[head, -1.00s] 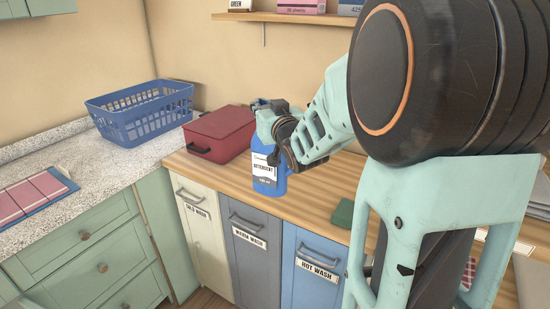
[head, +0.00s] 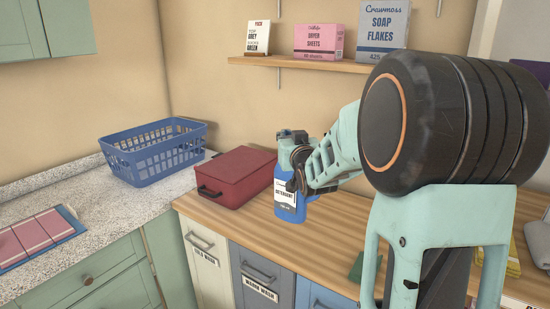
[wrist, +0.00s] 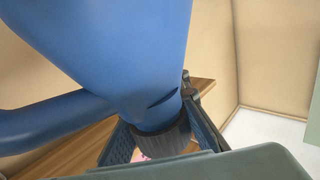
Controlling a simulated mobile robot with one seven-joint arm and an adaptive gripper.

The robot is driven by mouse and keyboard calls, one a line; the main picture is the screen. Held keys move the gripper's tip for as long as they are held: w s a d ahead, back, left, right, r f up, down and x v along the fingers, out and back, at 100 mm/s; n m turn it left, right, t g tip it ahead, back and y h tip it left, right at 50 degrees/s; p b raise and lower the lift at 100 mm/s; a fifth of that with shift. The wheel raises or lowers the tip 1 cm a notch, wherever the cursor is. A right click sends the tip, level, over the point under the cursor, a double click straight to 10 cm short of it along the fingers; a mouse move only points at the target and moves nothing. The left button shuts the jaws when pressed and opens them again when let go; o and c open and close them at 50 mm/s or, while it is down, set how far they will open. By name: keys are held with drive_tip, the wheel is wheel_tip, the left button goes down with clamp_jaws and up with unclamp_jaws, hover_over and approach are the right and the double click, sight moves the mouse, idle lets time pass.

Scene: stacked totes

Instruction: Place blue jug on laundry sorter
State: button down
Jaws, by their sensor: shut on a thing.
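My gripper (head: 299,168) is shut on the blue jug (head: 290,208), near its top. The jug has a white detergent label and looks nearly upright. In the wrist view the blue jug (wrist: 110,45) fills the upper left, with its handle at left and its dark cap between my fingers. The laundry sorter (head: 330,235) has a wooden top and fronts marked for cold, warm and hot wash. In the head view the jug appears over the sorter's top, right of the red box. Whether its base touches the wood I cannot tell.
A red lidded box (head: 238,176) stands on the sorter's back left. A green block (head: 357,268) lies near its front edge. A blue basket (head: 155,152) is on the speckled counter. A shelf (head: 300,64) with boxes hangs behind. Bare wood shows around the jug.

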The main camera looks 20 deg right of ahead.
drive_tip(key=w+d+f, duration=0.4)
drive_tip(key=f, duration=0.5)
drive_tip(key=shift+w+p, duration=0.15)
drive_tip(key=shift+p, duration=0.2)
drive_tip(key=shift+f, duration=0.1)
drive_tip(key=c, duration=2.4)
unclamp_jaws()
drive_tip(key=shift+f, duration=0.25)
drive_tip(key=o, duration=0.6)
drive_tip(key=shift+r, duration=0.1)
drive_tip(key=shift+c, duration=0.2)
